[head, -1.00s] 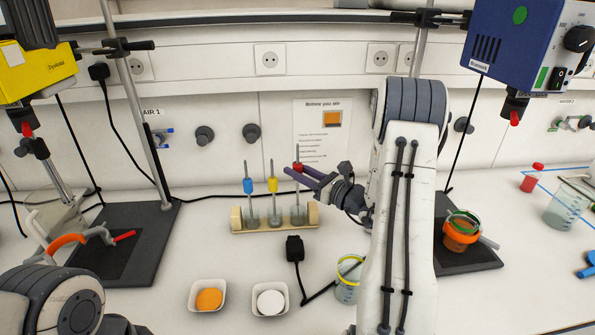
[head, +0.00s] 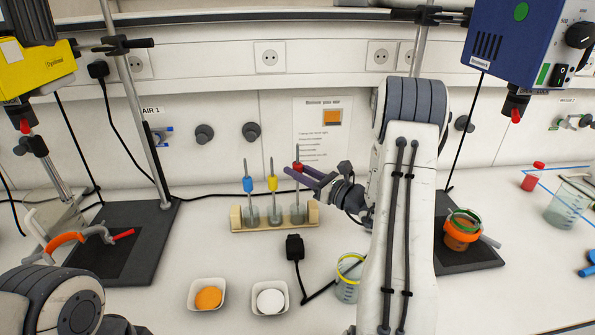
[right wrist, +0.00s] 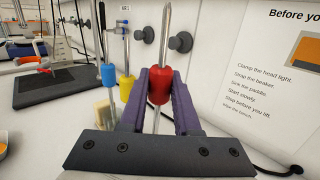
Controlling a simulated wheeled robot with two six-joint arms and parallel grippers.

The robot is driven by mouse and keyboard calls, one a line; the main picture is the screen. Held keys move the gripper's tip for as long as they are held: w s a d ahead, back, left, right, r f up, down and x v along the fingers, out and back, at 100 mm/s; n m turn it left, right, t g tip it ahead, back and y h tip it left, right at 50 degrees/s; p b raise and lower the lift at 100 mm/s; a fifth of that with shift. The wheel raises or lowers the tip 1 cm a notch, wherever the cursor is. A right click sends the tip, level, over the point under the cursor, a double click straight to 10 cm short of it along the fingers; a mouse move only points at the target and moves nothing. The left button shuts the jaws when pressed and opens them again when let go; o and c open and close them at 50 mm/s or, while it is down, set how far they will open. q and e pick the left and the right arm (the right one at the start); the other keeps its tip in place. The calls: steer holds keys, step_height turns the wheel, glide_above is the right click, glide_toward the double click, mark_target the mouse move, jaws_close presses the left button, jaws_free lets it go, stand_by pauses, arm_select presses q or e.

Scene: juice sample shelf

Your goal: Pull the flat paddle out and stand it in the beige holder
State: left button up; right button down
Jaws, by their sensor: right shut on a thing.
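A beige wooden holder (head: 240,226) stands on the bench in the head view. Three thin metal rods stand at it, with a blue collar (head: 246,184), a yellow collar (head: 272,184) and a red collar (head: 298,168). My right gripper (head: 303,173) is shut on the red-collared stirrer, which also shows in the right wrist view (right wrist: 160,85). Its rod is about upright, and its lower end (head: 298,214) shows at the holder's right end. I cannot tell which stirrer has the flat paddle. My left gripper is not in view, only part of my left arm.
White dishes with orange (head: 208,298) and white (head: 270,301) contents stand in front. A yellow-rimmed beaker (head: 348,287) is beside my right arm. A black plug and cable (head: 294,248) lie near the holder. Stirrer stands with dark bases (head: 140,255) flank the area.

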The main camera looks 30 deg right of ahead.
steer(key=shift+f+b, duration=1.3)
steer(key=shift+f, duration=0.15)
steer(key=c, duration=0.5)
jaws_free()
steer(key=shift+c, duration=0.2)
steer(key=b+v, duration=0.2)
steer(key=v, duration=0.8)
steer(key=shift+s, duration=0.25)
